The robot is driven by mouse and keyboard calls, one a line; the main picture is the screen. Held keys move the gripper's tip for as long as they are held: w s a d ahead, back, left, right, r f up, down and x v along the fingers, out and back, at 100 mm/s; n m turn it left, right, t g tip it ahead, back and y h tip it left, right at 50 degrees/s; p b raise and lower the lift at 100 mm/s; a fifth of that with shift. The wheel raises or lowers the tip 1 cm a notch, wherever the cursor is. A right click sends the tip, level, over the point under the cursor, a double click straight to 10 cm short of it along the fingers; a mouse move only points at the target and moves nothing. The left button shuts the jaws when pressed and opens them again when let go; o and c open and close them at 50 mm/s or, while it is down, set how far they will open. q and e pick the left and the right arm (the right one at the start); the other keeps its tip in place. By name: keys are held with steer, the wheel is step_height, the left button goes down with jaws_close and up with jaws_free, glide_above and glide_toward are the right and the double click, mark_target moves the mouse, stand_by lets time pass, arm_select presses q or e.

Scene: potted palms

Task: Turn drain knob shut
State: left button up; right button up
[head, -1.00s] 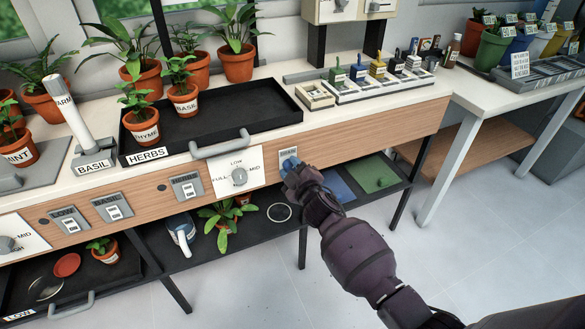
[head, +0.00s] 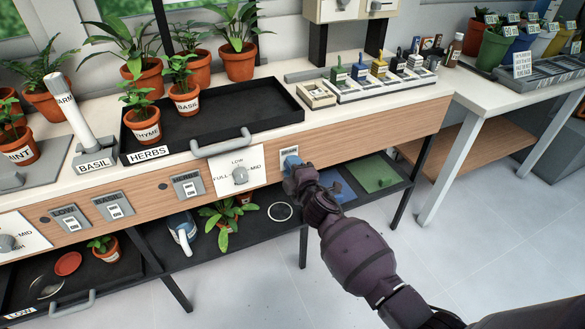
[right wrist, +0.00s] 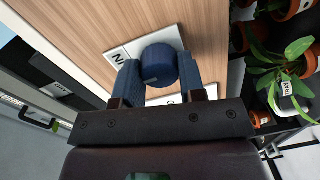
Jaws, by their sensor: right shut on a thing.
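The blue drain knob (head: 291,161) sits on a small light plate lettered DRAIN on the wooden front of the bench. My right gripper (head: 293,171) is at the knob and covers part of it. In the right wrist view the round knob (right wrist: 158,64) lies between the two fingers of the gripper (right wrist: 158,80), one on each side. The gripper is shut on it. The knob's turn mark cannot be made out. My left gripper is not in view.
To the left on the same front are a FULL/LOW/MID dial (head: 240,176) and an HERBS switch (head: 187,186). A black tray (head: 240,118) with potted plants stands above. A low dark shelf (head: 340,208) runs below. Open floor lies in front.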

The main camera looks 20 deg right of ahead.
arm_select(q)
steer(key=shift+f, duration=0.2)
arm_select(e)
steer(key=o, duration=0.9)
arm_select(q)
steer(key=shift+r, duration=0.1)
arm_select(e)
steer(key=shift+s, duration=0.1)
arm_select(q)
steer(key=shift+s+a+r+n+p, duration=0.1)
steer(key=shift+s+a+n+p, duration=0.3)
steer(key=shift+p, duration=0.75)
arm_select(e)
steer(key=shift+s+d+r, duration=0.1)
steer(key=shift+s+r, duration=0.05)
steer(key=shift+s, duration=2.5)
steer(key=shift+s+d+r, duration=0.1)
steer(key=shift+s, duration=2.55)
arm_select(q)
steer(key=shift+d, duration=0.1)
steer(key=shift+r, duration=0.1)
